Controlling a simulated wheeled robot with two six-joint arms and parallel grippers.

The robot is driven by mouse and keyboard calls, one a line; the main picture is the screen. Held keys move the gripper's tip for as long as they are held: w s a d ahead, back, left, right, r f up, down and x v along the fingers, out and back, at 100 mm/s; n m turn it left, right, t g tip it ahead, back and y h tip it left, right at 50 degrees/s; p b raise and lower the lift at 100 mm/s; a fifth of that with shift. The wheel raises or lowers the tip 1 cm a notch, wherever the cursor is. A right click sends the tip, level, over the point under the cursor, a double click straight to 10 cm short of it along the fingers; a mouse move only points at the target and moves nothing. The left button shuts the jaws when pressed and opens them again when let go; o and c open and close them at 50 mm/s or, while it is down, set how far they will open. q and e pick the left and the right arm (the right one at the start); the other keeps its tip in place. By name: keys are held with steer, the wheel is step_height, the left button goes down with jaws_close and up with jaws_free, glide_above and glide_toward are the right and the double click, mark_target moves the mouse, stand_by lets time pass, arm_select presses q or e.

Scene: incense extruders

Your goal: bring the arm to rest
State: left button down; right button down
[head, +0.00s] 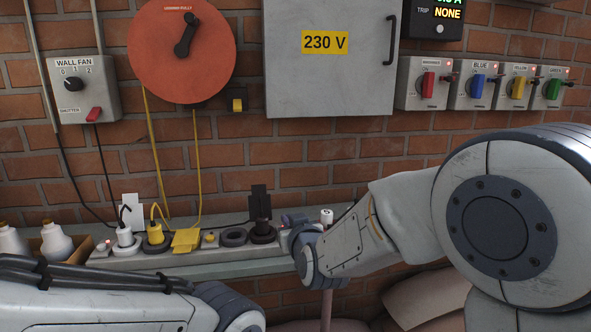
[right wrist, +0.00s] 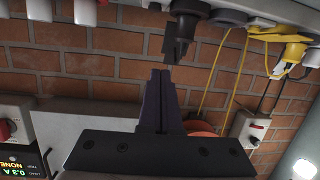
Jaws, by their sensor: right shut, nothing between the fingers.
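My right arm (head: 400,215) reaches in from the right in the head view. Its wrist end is in front of the power strip (head: 200,262), just right of the black plug (head: 260,207); the fingers are hard to make out there. In the right wrist view my right gripper (right wrist: 160,75) is shut and empty, its dark fingers together. The black plug (right wrist: 183,32) shows just beyond the fingertips, seated in the strip; I cannot tell the exact gap. My left arm (head: 90,305) lies along the lower left of the head view; its gripper is out of view.
A yellow plug (head: 155,234) and a white plug (head: 124,236) stand in the strip, with cables rising. White spools (head: 57,243) are at left. On the brick wall are a grey 230 V cabinet (head: 330,80), a red reel (head: 181,50), a fan switch (head: 82,90) and coloured switches (head: 428,84).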

steer(key=s+d+f+m+g+h, duration=0.25)
steer(key=s+d+f+g, duration=0.45)
steer(key=d+f, duration=0.45)
steer(key=s+d+f+m+g+h, duration=0.1)
steer(key=s+d+f+g, duration=0.25)
steer(key=s, duration=0.45)
steer(key=s+d+f+g+h, duration=0.1)
steer(key=s+d+f+g, duration=0.1)
steer(key=s+d, duration=0.45)
steer(key=s+a+r+n+g+y, duration=0.1)
steer(key=s+a+r+n, duration=0.2)
steer(key=s+a, duration=0.45)
steer(key=s+a+r+n+g, duration=0.1)
steer(key=s+a+r+n, duration=0.1)
steer(key=s+a+n, duration=0.35)
step_height(320, 180, up, 21)
steer(key=s+a+m+p, duration=0.1)
steer(key=a+p, duration=0.1)
steer(key=p, duration=1.8)
steer(key=shift+s+f, duration=0.15)
steer(key=shift+s, duration=0.2)
